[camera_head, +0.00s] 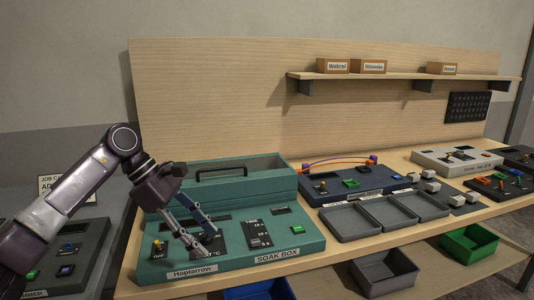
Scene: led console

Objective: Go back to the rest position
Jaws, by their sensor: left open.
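My left gripper (205,248) reaches in from the left and is open. It hangs over the left front part of the teal console (290,258), which is labelled "SOAK BOX" and "Hoptarrow". Its fingers point down and to the right, close to the panel by a "°C" mark. I cannot tell whether they touch the panel. The fingers hide part of the panel. A yellow-topped switch (157,245) stands left of the fingers. A green button (297,229) sits at the console's right. My right gripper is not in view.
A dark console (350,183) stands right of the teal one, with grey trays (350,222) before it. More panels stand farther right. A shelf (400,77) with small boxes is on the back board. Below are a green bin (468,243) and a grey bin (385,272). Another console (70,262) is at left.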

